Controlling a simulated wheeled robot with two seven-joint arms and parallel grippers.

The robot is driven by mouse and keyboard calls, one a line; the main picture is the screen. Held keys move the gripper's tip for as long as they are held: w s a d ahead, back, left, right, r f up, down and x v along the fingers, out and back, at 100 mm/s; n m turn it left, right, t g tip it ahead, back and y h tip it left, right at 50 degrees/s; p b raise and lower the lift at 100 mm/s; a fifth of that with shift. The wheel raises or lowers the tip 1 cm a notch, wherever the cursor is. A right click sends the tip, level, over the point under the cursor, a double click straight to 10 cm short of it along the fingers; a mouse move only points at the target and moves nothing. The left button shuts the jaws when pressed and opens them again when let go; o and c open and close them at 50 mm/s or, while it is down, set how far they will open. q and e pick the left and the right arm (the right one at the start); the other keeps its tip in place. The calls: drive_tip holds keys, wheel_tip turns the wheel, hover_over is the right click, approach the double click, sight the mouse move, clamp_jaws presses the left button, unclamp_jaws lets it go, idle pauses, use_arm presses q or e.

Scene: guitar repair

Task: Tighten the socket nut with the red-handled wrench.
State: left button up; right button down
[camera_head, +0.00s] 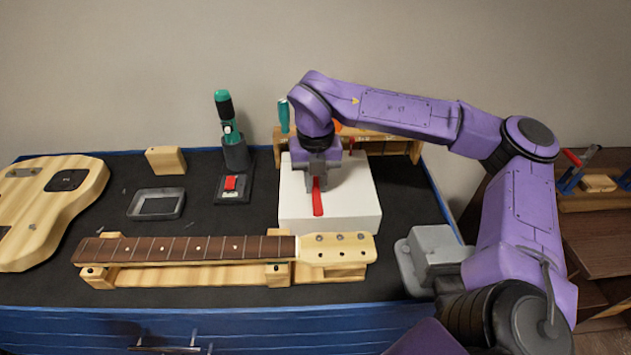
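The red-handled wrench (318,203) lies on top of a white block (355,205), its red handle pointing toward the front. My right gripper (317,183) points down over the far end of the handle and hides that part of the wrench. I cannot tell whether its fingers are closed on the handle. The guitar neck (205,248) lies in front of the block, with its pale headstock (335,248) at the right. Small round grey pieces and dark holes show on the headstock; I cannot tell which is the socket nut. My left gripper is not in view.
A green-and-black tool (225,110) stands upright in a dark holder. A wooden rack (400,147) stands behind the white block. A guitar body (50,205), a grey tray (157,204) and a wooden block (166,160) are at the left. A grey clamp-like block (432,250) is at the right edge.

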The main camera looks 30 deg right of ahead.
sight(316, 189)
drive_tip(key=shift+s, duration=0.15)
wheel_tip(316, 189, up, 6)
drive_tip(key=p, duration=0.5)
idle(0.4)
